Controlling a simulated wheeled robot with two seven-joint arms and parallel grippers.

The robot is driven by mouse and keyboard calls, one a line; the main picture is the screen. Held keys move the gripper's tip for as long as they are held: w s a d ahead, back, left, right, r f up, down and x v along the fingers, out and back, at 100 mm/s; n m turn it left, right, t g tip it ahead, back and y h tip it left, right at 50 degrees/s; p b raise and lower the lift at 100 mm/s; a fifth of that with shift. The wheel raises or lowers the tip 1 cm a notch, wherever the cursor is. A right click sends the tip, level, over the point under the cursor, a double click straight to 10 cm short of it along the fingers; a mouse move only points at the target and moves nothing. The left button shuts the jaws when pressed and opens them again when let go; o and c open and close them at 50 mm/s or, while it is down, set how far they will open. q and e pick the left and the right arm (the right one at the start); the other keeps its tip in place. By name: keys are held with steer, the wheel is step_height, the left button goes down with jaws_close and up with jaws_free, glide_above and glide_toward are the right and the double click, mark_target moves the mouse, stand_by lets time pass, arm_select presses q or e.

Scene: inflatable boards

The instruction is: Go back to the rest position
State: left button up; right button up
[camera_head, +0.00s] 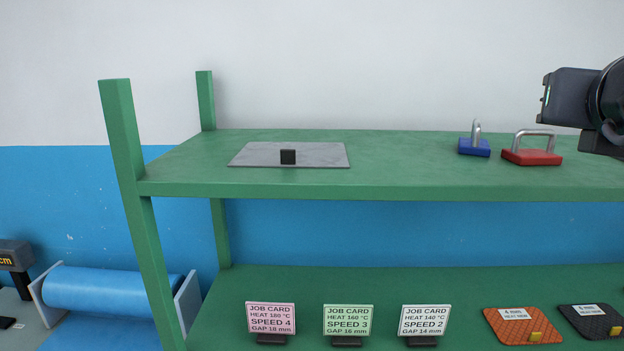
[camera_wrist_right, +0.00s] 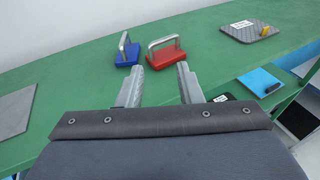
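My right gripper (camera_wrist_right: 162,78) is open in the right wrist view, its two grey fingers apart with nothing between them. Beyond the fingertips, a blue padlock (camera_wrist_right: 127,54) and a red padlock (camera_wrist_right: 165,54) stand on the green shelf (camera_wrist_right: 85,75), apart from the fingers. In the head view, dark parts of my right arm show at the upper right edge, above the shelf. The blue padlock (camera_head: 474,147) and red padlock (camera_head: 532,156) rest below and left of it. My left gripper is not in view.
A grey plate (camera_head: 255,154) with a small black block (camera_head: 288,157) lies on the top shelf (camera_head: 400,170). Green posts (camera_head: 125,140) rise at the left. Several job cards (camera_head: 348,319) and an orange mat (camera_head: 522,325) are on the lower shelf. A blue roller (camera_head: 115,290) is at lower left.

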steer(key=w+a+f+n+t+y, duration=0.1)
steer(key=a+n+t+y, duration=0.2)
steer(key=n, duration=0.7)
steer(key=w+a+n+t+y, duration=0.1)
steer(key=a+n+t+y, duration=0.3)
steer(key=n, duration=0.6)
steer(key=s+a+f+n+g+y, duration=0.1)
steer(key=a+f+n+g+y, duration=0.15)
steer(key=f+n, duration=0.55)
steer(key=a+f+n+g+y, duration=0.25)
steer(key=f+n, duration=0.25)
steer(key=f, duration=0.5)
arm_select(q)
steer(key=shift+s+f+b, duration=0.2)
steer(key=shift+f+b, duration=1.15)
steer(key=shift+b, duration=0.05)
arm_select(e)
steer(key=s+f+n+g, duration=0.2)
steer(key=s+f+g, duration=0.1)
steer(key=f, duration=0.6)
steer(key=s+f+n+g, duration=0.3)
steer(key=s+f, duration=0.3)
steer(key=f, duration=0.4)
steer(key=s+f+n+g, duration=0.2)
steer(key=s+f+g, duration=0.2)
steer(key=f, duration=0.6)
steer(key=shift+s+f+n+h, duration=0.15)
steer(key=shift+s+n+h, duration=0.15)
